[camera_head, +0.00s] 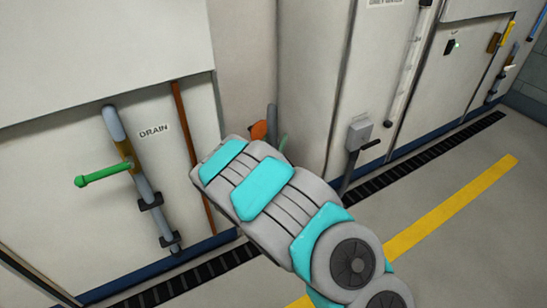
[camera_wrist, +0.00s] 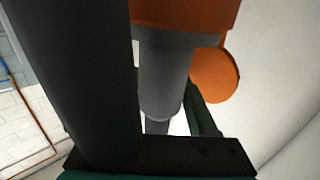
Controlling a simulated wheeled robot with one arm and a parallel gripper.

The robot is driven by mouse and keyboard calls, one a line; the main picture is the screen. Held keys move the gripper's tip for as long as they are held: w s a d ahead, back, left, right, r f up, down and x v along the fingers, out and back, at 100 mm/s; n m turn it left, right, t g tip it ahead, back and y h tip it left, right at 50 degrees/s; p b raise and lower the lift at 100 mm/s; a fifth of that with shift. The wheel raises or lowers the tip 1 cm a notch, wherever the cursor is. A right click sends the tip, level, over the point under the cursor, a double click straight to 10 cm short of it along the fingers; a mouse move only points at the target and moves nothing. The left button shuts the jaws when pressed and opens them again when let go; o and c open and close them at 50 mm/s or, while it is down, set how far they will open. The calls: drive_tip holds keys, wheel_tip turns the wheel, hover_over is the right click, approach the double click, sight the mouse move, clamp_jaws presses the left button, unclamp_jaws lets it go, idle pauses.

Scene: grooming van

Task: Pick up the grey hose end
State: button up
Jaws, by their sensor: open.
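A light grey cylinder (camera_wrist: 165,75), which looks like the grey hose end, hangs below an orange part (camera_wrist: 185,14) in the wrist view. Its lower end narrows and passes behind a dark bar with screws. This bar seems to be part of my gripper (camera_wrist: 160,155), which is open. I see no contact with the grey cylinder. In the head view my arm hides most of the gripper and this spot.
A thick dark cylinder (camera_wrist: 80,80) fills the left of the wrist view. A pipe with a green handle (camera_head: 100,175) stands by the DRAIN label at left. Open floor with a yellow stripe (camera_head: 450,205) lies at right.

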drive_tip(key=shift+w, duration=0.4)
clamp_jaws()
idle(0.5)
